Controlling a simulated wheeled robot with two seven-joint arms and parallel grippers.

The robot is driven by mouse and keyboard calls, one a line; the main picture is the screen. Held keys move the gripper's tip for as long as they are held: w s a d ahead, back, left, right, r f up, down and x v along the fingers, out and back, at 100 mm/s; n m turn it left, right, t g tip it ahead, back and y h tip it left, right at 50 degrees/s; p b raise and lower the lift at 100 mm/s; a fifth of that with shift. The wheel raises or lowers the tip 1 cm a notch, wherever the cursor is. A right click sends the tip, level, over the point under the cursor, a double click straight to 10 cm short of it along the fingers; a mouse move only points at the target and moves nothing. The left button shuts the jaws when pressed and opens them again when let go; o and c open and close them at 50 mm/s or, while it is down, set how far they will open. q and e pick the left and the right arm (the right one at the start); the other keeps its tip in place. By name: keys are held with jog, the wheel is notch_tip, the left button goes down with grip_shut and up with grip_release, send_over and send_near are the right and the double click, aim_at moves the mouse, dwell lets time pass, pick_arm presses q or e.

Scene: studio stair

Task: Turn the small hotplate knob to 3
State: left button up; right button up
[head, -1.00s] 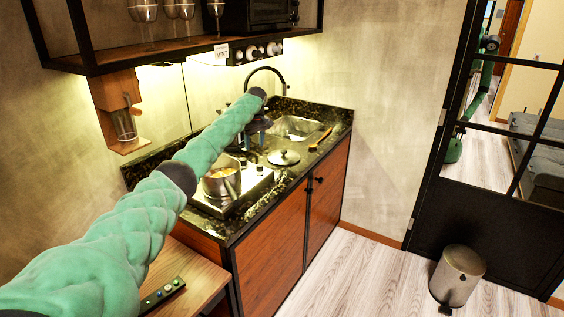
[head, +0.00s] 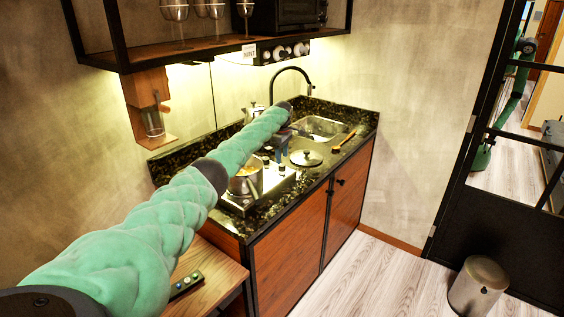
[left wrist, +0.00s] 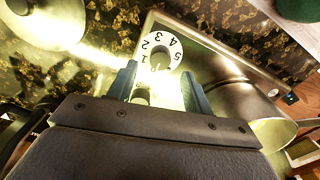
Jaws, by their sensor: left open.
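The hotplate (head: 272,182) is a steel plate on the dark counter. In the left wrist view its white dial (left wrist: 160,52) carries the numbers 1 to 5. The small knob is partly hidden, and I cannot tell its setting. My left gripper (left wrist: 160,86) is open, its two blue fingers just short of the dial and to either side of it, with nothing held. In the head view the left gripper (head: 280,143) is small and dark over the far part of the hotplate. My right gripper is not in view.
A pot (head: 246,182) stands on the hotplate's near end. A lid (head: 306,158) and a brush (head: 344,141) lie to the right, before the sink (head: 318,127). A moka pot (head: 251,112) stands behind. A shelf (head: 200,48) hangs above.

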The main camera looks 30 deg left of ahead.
aim_at(282, 165)
pick_arm(q)
jog(key=shift+f+p, duration=0.5)
jog(key=shift+f, duration=1.6)
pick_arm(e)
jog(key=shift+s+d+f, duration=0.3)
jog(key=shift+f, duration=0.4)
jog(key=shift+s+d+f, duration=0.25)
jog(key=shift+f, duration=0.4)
pick_arm(q)
jog(key=c, duration=1)
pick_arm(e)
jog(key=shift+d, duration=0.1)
